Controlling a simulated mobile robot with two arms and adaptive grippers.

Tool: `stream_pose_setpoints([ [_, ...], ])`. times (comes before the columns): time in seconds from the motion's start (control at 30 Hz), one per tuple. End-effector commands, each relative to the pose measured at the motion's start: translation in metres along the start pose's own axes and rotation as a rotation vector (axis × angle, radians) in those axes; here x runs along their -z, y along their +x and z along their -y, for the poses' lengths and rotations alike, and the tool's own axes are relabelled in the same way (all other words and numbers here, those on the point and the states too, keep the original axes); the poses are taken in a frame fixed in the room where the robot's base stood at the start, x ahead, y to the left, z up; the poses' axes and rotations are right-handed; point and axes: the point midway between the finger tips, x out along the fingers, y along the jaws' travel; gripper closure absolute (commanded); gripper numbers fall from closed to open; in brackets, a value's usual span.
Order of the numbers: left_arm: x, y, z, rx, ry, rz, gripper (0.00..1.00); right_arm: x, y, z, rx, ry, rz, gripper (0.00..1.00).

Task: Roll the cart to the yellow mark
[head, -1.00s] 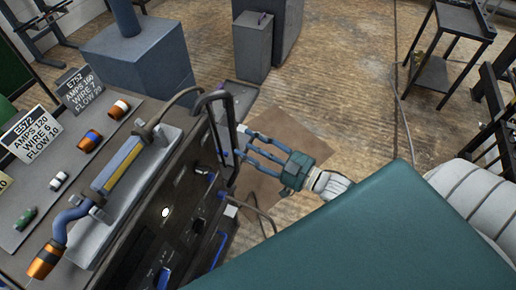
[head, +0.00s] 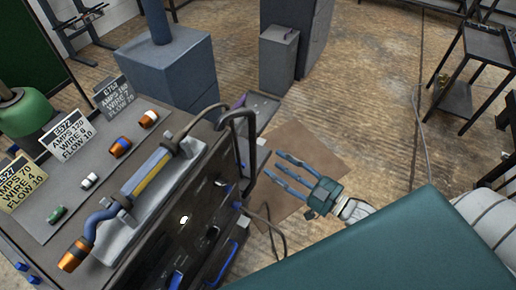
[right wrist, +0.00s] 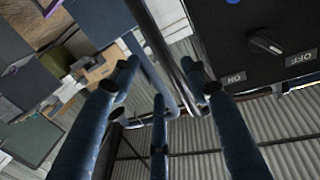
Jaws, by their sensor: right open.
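The cart (head: 205,190) is a dark grey welding cart at the left of the head view. Its black bar handle (head: 251,150) stands on the side facing my right gripper. My right gripper (head: 275,168) is open and empty, its blue fingers pointing at the handle with a small gap in the head view. In the right wrist view, the handle's bent tube (right wrist: 157,68) shows beyond and between the spread fingers (right wrist: 160,95). A black panel (right wrist: 265,45) with a knob and ON and OFF labels is at the upper right. No yellow mark is visible. My left gripper is out of view.
A welding torch (head: 150,180), small coloured parts and label cards (head: 70,137) lie on the cart's top. A cable (head: 268,225) hangs beside the cart. Grey cabinets (head: 180,65) stand behind, and a black shelf stand (head: 470,75) is at right. Open floor (head: 370,120) lies between.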

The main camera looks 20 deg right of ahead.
Motion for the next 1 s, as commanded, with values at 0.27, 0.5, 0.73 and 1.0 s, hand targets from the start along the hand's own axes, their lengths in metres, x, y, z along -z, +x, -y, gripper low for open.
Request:
stream_pose_setpoints([
  [0.27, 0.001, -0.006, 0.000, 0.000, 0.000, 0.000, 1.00, 0.002, 0.054, 0.000, 0.001, -0.001, -0.004, 0.54],
  [0.5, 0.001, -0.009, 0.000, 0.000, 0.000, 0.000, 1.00, 0.000, 0.088, 0.000, 0.000, 0.000, -0.002, 0.54],
  [0.73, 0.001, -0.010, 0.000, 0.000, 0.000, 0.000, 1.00, -0.001, 0.098, 0.000, 0.000, 0.001, 0.001, 0.54],
  [1.0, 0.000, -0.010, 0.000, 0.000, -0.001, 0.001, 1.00, -0.001, 0.098, 0.001, 0.001, 0.000, 0.001, 0.68],
])
